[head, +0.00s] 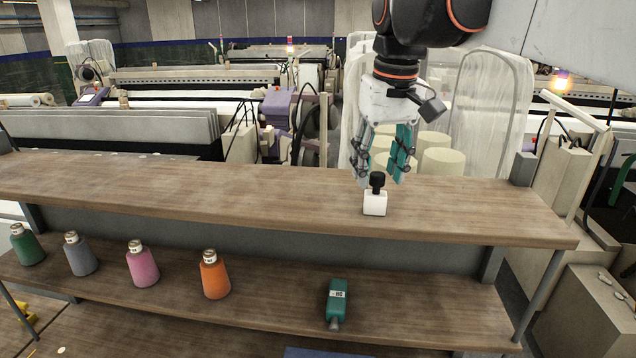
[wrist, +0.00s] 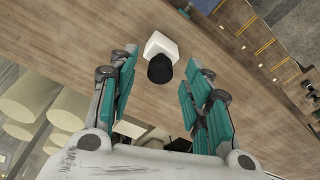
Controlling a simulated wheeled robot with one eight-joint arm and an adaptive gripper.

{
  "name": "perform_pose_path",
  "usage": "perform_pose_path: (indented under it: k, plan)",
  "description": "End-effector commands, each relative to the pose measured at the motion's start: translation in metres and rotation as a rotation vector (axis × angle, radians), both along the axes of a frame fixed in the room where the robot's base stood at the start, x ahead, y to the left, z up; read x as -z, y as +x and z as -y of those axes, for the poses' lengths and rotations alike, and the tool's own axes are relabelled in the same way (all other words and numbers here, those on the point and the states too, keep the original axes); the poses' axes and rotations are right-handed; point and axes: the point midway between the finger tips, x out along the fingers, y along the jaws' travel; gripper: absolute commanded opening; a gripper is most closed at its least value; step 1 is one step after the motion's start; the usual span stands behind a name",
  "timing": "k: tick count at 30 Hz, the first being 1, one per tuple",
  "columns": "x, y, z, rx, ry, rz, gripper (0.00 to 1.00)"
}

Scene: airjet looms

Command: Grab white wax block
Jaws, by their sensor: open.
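The white wax block (head: 375,205) stands on the upper wooden shelf, toward its right part. A black knob (head: 377,182) sits on top of it. My gripper (head: 384,180) is open and empty, pointing down just above and behind the block. It also shows in the wrist view (wrist: 160,66), with teal finger pads spread apart. The fingers appear clear of the block.
The upper shelf (head: 200,195) is otherwise clear. Pale yarn rolls (head: 440,165) and looms stand behind the shelf.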

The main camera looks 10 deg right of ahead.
Motion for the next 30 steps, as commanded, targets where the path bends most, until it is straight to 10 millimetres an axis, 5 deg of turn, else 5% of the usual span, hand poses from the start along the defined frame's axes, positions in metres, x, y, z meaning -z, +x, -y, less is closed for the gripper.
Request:
perform_pose_path:
  k: [6,13,19,30]
  plan:
    - [0.02,0.003,0.0,0.0,0.0,0.0,0.45]
    - [0.021,0.003,0.0,0.0,0.0,0.0,0.45]
    - [0.021,0.003,0.0,0.0,0.0,0.0,0.02]
    - [0.02,0.003,0.0,0.0,0.0,0.0,0.0]
